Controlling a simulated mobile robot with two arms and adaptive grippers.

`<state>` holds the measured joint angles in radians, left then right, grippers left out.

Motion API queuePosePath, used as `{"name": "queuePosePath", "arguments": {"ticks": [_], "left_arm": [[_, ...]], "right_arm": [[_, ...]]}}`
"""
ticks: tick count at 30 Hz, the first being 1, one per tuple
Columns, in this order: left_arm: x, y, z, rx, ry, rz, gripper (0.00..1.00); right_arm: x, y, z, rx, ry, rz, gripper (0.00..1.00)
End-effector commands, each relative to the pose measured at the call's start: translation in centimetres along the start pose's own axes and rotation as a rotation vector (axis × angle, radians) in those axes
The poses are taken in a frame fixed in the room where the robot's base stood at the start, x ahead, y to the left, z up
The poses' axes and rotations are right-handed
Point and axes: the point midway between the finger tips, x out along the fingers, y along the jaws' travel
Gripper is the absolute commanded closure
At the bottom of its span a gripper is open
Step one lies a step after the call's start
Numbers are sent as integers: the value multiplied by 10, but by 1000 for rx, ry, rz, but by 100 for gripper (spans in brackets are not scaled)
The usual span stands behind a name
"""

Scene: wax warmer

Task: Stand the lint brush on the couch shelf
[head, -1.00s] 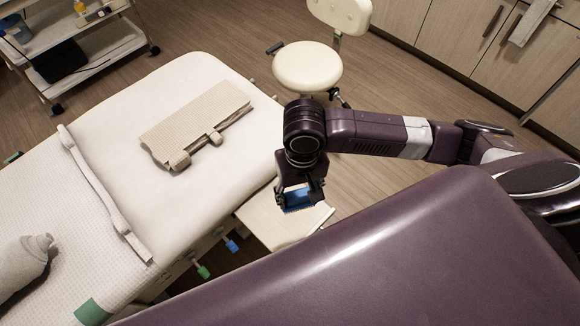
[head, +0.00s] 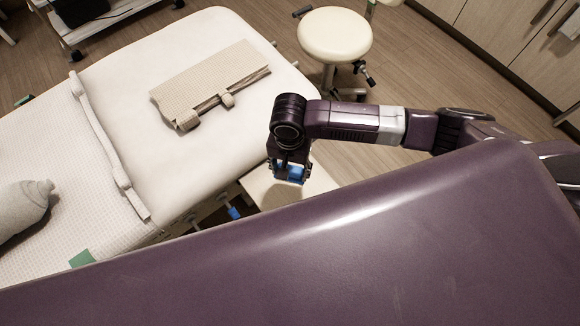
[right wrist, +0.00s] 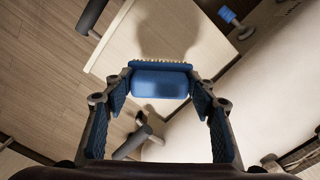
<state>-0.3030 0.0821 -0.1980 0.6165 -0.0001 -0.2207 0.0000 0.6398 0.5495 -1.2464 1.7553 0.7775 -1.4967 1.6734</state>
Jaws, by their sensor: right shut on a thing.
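My right gripper (head: 289,173) is shut on the blue lint brush (head: 294,173) and holds it over the pale couch shelf (head: 258,187), which juts from the side of the couch. In the right wrist view the brush (right wrist: 160,83) sits between the fingertips (right wrist: 160,90), with a row of pale bristles along its far edge. The shelf (right wrist: 130,45) shows behind it, with a dark shadow on it. I cannot tell how far the brush is above the shelf. My own purple body hides part of the shelf's near side. My left gripper is out of view.
The white couch (head: 200,60) carries a folded beige towel (head: 210,85), a long pale strip (head: 105,145) and a grey rolled thing (head: 22,205). A round cream stool (head: 335,35) stands behind my right arm. A blue-tipped lever (head: 233,213) sticks out beside the shelf.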

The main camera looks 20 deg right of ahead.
Motion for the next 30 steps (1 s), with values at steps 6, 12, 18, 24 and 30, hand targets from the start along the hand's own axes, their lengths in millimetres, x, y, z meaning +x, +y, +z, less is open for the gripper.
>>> {"name": "queuePosePath", "arguments": {"ticks": [6, 12, 18, 24, 30], "left_arm": [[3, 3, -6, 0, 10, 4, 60], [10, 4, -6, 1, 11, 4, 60], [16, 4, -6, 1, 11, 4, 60], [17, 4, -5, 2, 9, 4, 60], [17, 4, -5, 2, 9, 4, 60]], "right_arm": [[18, 0, 0, 0, -1, 1, 68], [37, 0, 1, -1, -1, 0, 68], [51, 0, 0, -1, 0, 0, 68], [57, 0, 0, -1, 0, 0, 68], [57, 0, 0, -1, 0, 0, 68]]}}
